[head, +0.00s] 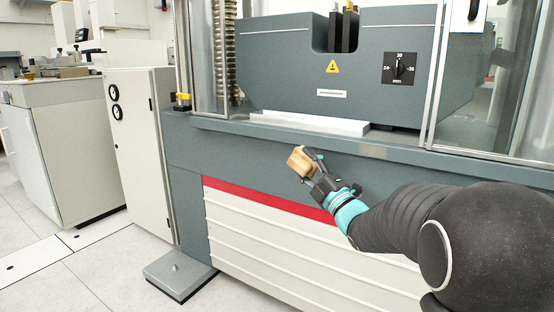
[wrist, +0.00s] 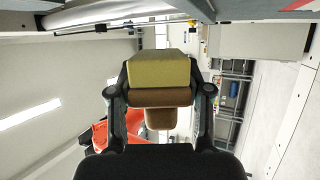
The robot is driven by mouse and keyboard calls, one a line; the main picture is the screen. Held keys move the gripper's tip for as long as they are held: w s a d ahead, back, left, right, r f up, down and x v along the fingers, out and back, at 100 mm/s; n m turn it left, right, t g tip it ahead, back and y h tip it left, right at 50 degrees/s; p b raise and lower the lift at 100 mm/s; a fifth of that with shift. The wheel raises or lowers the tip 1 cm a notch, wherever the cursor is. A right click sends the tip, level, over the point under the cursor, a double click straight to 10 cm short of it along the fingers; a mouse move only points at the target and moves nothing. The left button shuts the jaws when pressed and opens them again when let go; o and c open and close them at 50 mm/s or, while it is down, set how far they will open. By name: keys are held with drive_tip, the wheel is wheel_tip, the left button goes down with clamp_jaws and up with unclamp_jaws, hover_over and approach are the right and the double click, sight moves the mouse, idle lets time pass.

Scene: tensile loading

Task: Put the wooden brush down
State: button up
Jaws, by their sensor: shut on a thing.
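The wooden brush (head: 301,161) is a small tan block held in the air in front of the machine's grey front panel. My gripper (head: 312,168) is shut on it. In the wrist view the brush (wrist: 158,80) shows a yellowish face and a brown body between the two fingers of my gripper (wrist: 158,96). Nothing is seen supporting the brush from below. The far side of the brush is hidden.
The testing machine (head: 390,165) has a grey ledge and a white flat plate (head: 310,122) inside its frame, above the brush. A clear door (head: 500,90) stands at right. A white cabinet (head: 140,150) and a bench (head: 60,140) stand at left. Floor (head: 110,265) is free at lower left.

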drive_tip(key=w+d+f+m+t+h+p, duration=0.1)
drive_tip(key=f+m+h+p, duration=0.1)
drive_tip(key=f, duration=0.5)
drive_tip(key=w+d+f+m+t+h+p, duration=0.1)
drive_tip(key=w+f+m+h+p, duration=0.1)
drive_tip(key=f+h, duration=0.3)
drive_tip(key=w+d+f+m+t+h+p, duration=0.1)
drive_tip(key=f+h+p, duration=0.3)
drive_tip(key=f, duration=0.6)
drive_tip(key=shift+w+m, duration=0.25)
drive_tip(key=shift+m, duration=0.25)
drive_tip(key=shift+f, duration=0.1)
